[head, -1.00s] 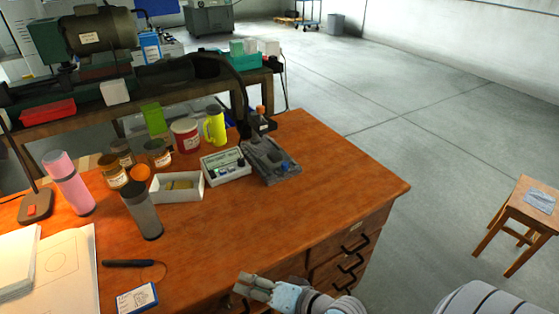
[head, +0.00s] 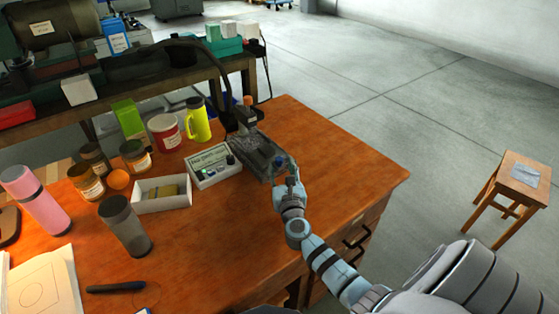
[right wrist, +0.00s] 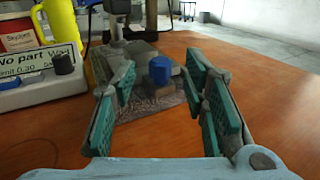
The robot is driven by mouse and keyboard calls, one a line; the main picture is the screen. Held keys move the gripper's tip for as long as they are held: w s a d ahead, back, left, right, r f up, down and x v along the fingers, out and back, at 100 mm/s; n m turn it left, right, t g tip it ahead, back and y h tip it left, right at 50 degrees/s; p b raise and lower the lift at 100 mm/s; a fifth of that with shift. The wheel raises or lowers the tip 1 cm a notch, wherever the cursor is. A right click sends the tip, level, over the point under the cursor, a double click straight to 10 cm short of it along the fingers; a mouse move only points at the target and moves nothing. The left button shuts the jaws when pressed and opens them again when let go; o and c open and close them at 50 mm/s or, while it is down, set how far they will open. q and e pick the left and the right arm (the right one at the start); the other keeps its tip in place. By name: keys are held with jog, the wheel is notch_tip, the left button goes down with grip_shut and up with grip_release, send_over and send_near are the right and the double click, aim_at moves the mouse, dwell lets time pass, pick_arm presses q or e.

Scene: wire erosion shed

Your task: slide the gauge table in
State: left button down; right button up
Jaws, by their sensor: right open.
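The gauge (head: 256,150) is a dark grey device with a flat base and an upright post, standing on the wooden desk. A blue knob (head: 279,161) sits at its near right end. In the right wrist view the blue knob (right wrist: 160,72) stands up from the grey table part of the gauge (right wrist: 150,98). My right gripper (head: 290,176) is beside the knob; in the right wrist view its green-padded fingers (right wrist: 163,85) are open, with the knob framed between them. I cannot tell how deep the knob lies between the fingers. My left gripper is out of view.
The desk's right side (head: 350,170) is bare.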

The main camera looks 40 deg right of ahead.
aim_at(279, 163)
jog(key=x, duration=0.3)
jog(key=shift+w+d+f+b, duration=0.1)
jog(key=shift+w+f+b, duration=0.2)
jog(key=shift+w+b, duration=0.1)
jog(key=shift+w+d+r, duration=0.25)
jog(key=shift+w+d, duration=0.05)
jog(key=shift+w, duration=0.05)
grip_shut()
